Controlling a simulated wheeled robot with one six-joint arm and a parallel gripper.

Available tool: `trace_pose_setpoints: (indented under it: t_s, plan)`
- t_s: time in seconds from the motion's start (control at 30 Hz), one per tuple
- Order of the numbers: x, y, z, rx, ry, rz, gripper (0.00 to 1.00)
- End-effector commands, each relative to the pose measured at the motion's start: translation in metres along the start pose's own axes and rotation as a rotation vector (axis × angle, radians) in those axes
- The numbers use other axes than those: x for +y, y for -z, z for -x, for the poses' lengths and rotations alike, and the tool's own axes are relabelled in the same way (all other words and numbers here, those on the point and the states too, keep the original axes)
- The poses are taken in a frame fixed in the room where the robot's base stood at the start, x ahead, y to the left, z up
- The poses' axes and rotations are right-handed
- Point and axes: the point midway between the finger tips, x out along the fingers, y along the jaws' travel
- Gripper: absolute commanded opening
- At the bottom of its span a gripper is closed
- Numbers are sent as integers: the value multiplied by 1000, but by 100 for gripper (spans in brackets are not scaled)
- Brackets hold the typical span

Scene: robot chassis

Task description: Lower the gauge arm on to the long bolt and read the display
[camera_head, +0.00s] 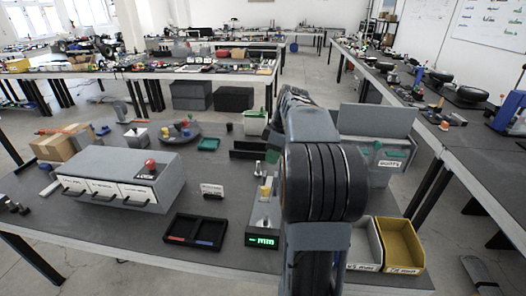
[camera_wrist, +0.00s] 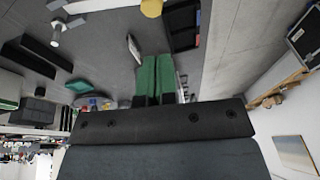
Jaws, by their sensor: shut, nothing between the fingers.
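The gauge (camera_head: 263,220) stands on the table near its front edge, left of my arm. Its black display (camera_head: 262,241) is lit with green characters; I can read "mm" but no clear number. A yellow piece (camera_head: 265,190) sits at the upper part of the gauge, and a yellow round end shows at the top of the wrist view (camera_wrist: 151,8). My gripper (camera_wrist: 157,57) has green fingers, shut together and empty, apart from that yellow end. My arm hides part of the gauge's right side in the head view. I cannot make out the long bolt.
A black two-compartment tray (camera_head: 195,231) lies left of the gauge, with a small sign (camera_head: 212,190) behind it. A grey drawer unit (camera_head: 120,178) stands further left. A yellow bin (camera_head: 399,245) and a white bin (camera_head: 364,245) are at the right.

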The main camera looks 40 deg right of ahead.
Motion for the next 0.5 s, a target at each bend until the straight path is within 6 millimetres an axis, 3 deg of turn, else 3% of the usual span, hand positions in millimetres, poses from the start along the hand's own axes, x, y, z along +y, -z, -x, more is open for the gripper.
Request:
trace_pose_setpoints:
  t_s: [0.03, 0.2, 0.33, 0.5]
  plan:
    - [5, -2, 20, 8, 5, 16, 0]
    - [16, -13, 38, 29, 13, 62, 0]
    - [18, -18, 33, 35, 16, 72, 0]
    - [19, -19, 6, 35, 16, 70, 0]
